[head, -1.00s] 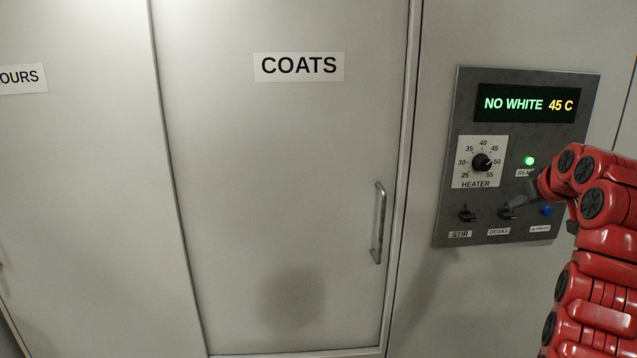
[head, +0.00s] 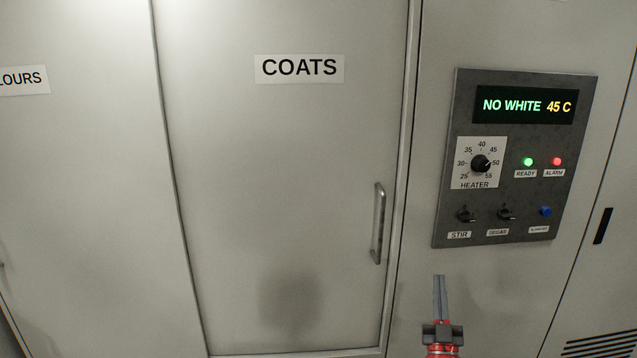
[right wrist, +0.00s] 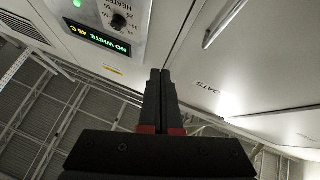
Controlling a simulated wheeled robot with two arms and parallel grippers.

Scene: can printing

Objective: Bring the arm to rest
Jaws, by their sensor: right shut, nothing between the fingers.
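My right gripper (head: 440,280) shows at the bottom of the head view, below the control panel (head: 447,200) and apart from it. Its fingers are shut together, point up in the picture and hold nothing. In the right wrist view the shut fingers (right wrist: 160,85) stand in the middle, with the panel's display (right wrist: 97,42) at upper left. My left gripper is not in view.
The panel has a heater knob (head: 481,163), a stir switch (head: 466,214), a degas switch (head: 505,213) and a blue button (head: 545,211). The green ready lamp (head: 528,161) and red alarm lamp (head: 556,161) are lit. The COATS door (head: 280,190) is shut, with a handle (head: 379,223).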

